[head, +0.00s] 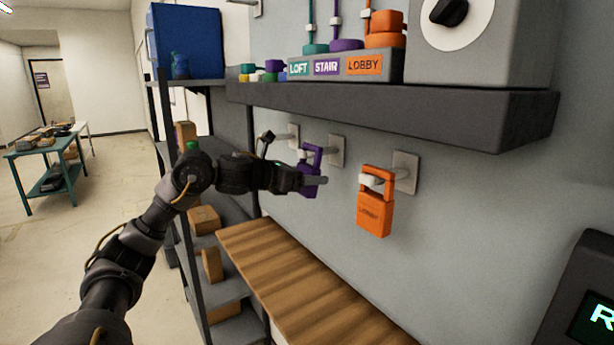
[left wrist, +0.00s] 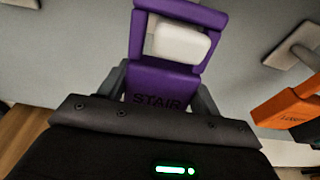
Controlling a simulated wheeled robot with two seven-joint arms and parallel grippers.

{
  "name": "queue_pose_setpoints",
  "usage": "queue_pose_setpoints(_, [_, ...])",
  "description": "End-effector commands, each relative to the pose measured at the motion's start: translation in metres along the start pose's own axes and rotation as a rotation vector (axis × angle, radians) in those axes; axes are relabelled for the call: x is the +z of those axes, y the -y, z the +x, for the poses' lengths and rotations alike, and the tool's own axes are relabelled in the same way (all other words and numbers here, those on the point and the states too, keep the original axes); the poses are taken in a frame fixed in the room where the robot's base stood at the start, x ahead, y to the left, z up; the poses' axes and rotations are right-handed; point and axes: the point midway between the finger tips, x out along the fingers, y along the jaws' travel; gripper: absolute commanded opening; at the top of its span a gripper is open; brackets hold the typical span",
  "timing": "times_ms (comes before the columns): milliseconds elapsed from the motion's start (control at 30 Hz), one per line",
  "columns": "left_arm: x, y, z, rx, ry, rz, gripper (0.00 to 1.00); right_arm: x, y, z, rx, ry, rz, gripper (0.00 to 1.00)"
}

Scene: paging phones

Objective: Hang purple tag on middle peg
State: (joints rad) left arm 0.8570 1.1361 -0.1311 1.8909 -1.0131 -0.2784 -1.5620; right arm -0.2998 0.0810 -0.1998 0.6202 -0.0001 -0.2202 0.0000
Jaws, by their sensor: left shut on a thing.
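The purple tag (head: 308,186), marked STAIR in the left wrist view (left wrist: 158,88), is upright at the middle peg. My left gripper (head: 314,182) is shut on the tag's body, with a finger on either side. The middle peg's plate (head: 337,151) is on the wall just right of the tag. In the left wrist view the white peg end (left wrist: 178,38) shows in the tag's loop and overlaps its edge, so the loop appears to be around the peg. My right gripper is not in view.
An orange LOBBY tag (head: 374,214) hangs on the right peg, close to my left gripper. A dark shelf (head: 470,115) juts out above the pegs. A wooden bench top (head: 290,280) lies below.

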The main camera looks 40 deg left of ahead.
Motion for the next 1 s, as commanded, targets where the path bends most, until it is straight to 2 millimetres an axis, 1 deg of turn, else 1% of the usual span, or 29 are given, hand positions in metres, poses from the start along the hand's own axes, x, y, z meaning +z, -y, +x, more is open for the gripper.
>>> queue_pose_setpoints(433, [0.0001,0.0001,-0.0002,0.000,0.000,0.000,0.37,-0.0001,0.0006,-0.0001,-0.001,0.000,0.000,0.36])
queue_pose_setpoints(467, [0.0001,0.0001,-0.0002,0.000,0.000,0.000,0.65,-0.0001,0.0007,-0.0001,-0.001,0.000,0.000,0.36])
queue_pose_setpoints(633, [0.0000,0.0001,-0.0002,0.000,0.000,0.000,0.87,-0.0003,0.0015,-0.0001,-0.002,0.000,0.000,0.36])
queue_pose_setpoints(667, [0.0000,0.0001,-0.0002,0.000,0.000,0.000,0.89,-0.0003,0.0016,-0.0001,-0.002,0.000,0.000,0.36])
queue_pose_setpoints(900, [-0.0009,0.0000,-0.0004,0.000,-0.002,0.000,0.89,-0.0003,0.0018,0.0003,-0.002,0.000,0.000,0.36])
queue_pose_setpoints(1000, [-0.0019,-0.0004,-0.0052,0.000,-0.001,0.002,0.89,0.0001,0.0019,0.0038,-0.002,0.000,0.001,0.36])
